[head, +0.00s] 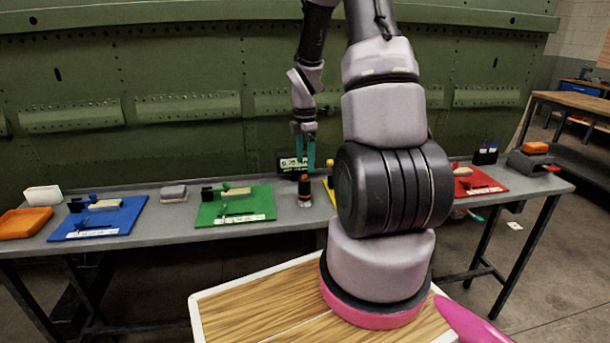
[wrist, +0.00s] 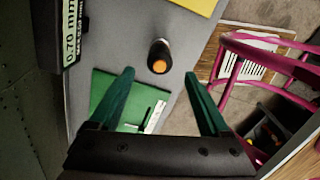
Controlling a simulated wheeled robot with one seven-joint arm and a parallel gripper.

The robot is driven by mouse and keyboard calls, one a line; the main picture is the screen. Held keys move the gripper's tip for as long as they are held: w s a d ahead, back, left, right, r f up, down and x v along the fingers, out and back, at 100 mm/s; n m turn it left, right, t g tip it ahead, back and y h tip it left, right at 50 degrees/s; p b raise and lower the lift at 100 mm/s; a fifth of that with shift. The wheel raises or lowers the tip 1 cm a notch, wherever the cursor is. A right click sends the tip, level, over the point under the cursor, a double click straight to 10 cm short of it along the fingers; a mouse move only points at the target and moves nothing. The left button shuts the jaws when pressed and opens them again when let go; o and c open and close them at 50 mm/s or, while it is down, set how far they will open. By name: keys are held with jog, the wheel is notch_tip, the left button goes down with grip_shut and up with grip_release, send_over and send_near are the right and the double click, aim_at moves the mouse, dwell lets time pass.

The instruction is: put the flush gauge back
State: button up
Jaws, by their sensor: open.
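A small black cylinder with an orange top, which looks like the flush gauge (head: 305,191), stands upright on the grey bench between the green mat and a yellow item. In the wrist view the gauge (wrist: 159,57) shows from above, just beyond the fingertips and centred between them. My gripper (head: 305,165) has teal fingers, points down above the gauge and is open and empty. It also shows in the wrist view (wrist: 159,75), its fingers apart and not touching the gauge. A black readout box (head: 292,163) marked 0.70 mm (wrist: 70,30) stands behind the gauge.
The grey bench (head: 170,215) carries a blue mat (head: 75,228), a green mat (head: 262,209) and a red mat (head: 485,181) with tools on them. My arm hides part of the bench. The green riveted panel (head: 190,60) rises behind. An orange tray (head: 25,222) lies far left.

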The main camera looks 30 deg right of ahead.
notch_tip(320, 180, up, 2)
jog(key=s+a+r+m+t, duration=0.25)
jog(key=r+m, duration=0.25)
jog(key=r, duration=0.5)
jog(key=s+a+r+m+t+y, duration=0.1)
jog(key=s+a+r+m+t, duration=0.1)
jog(key=s+a+r+m, duration=0.3)
jog(key=s+a+r+m+t+y, duration=0.1)
jog(key=s+a+r+m, duration=0.5)
jog(key=s+r+m, duration=0.6)
jog(key=shift+r+t, duration=0.45)
jog(key=shift+t, duration=0.4)
